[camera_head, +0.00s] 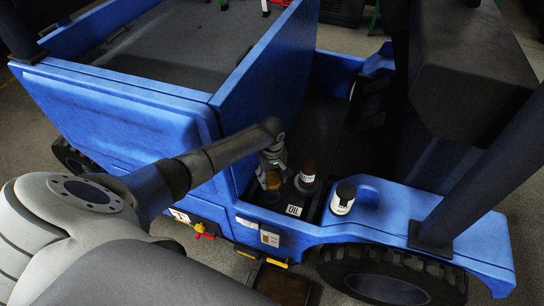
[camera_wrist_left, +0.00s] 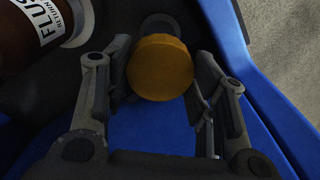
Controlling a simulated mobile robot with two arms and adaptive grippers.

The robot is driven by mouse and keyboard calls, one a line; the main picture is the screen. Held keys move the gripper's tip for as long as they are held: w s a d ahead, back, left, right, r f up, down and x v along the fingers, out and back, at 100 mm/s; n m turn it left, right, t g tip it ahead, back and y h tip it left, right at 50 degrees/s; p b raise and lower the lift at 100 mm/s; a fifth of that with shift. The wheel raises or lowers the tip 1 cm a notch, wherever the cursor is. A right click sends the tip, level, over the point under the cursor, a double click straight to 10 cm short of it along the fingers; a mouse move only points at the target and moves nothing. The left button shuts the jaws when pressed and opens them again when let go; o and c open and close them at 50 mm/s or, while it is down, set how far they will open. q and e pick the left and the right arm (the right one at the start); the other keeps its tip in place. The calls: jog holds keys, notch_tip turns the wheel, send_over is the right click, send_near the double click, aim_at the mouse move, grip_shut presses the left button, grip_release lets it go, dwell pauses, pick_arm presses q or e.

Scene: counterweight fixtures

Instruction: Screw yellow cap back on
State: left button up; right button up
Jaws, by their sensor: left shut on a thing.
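The round yellow cap (camera_wrist_left: 160,67) sits between the two fingers of my left gripper (camera_head: 272,163) in the left wrist view, its flat top facing the camera. The gripper is shut on it. In the head view the cap (camera_head: 272,181) looks dull orange and is just below the gripper, over the dark recess of the blue vehicle. A grey round part (camera_wrist_left: 157,22) shows behind the cap in the wrist view. I cannot tell whether the cap touches it or its threads. My right gripper is not in view.
A brown bottle (camera_wrist_left: 28,35) labelled FLUSH RETURN stands close beside the gripper; it also shows in the head view (camera_head: 306,175). An OIL label (camera_head: 294,210) is near it. A dark, white-labelled bottle (camera_head: 343,198) stands on the blue fender (camera_head: 385,212). A tall blue panel (camera_head: 265,95) rises behind my arm.

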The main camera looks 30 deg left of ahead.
aim_at(272, 178)
pick_arm(q)
jog(key=shift+f, duration=0.65)
jog(key=shift+f, duration=0.35)
jog(key=o, duration=1)
notch_tip(272, 178, up, 12)
